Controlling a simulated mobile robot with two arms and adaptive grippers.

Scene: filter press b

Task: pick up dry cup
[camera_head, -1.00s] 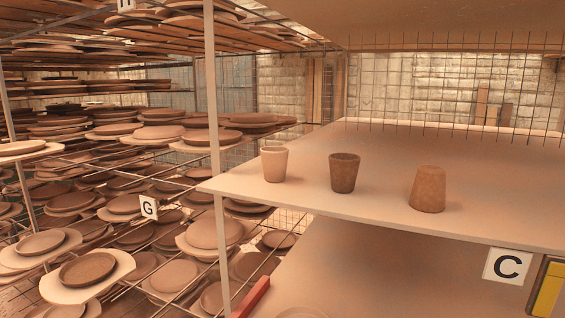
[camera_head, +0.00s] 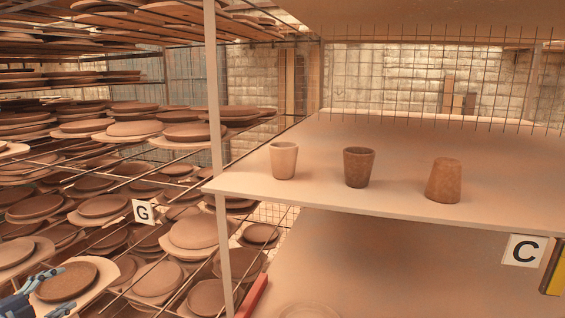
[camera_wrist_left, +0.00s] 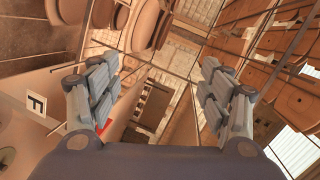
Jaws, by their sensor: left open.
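Three cups stand in a row on the upper shelf board (camera_head: 320,140) labelled C. The left cup (camera_head: 284,161) is pale and upright. The middle cup (camera_head: 358,168) is dark brown and upright. The right cup (camera_head: 443,181) is brown, mottled and upside down, narrow end up. My left gripper (camera_head: 40,290) enters at the lower left corner of the head view, well away from the cups and partly cut off by the frame. In the left wrist view my left gripper (camera_wrist_left: 160,95) is open with nothing between its fingers. My right gripper is in neither view.
A metal post (camera_head: 214,150) stands left of the cups. Racks full of plates (camera_head: 192,233) fill the left side. A red bar (camera_head: 252,297) is below the board's left corner. The board behind the cups is clear, with wire mesh beyond.

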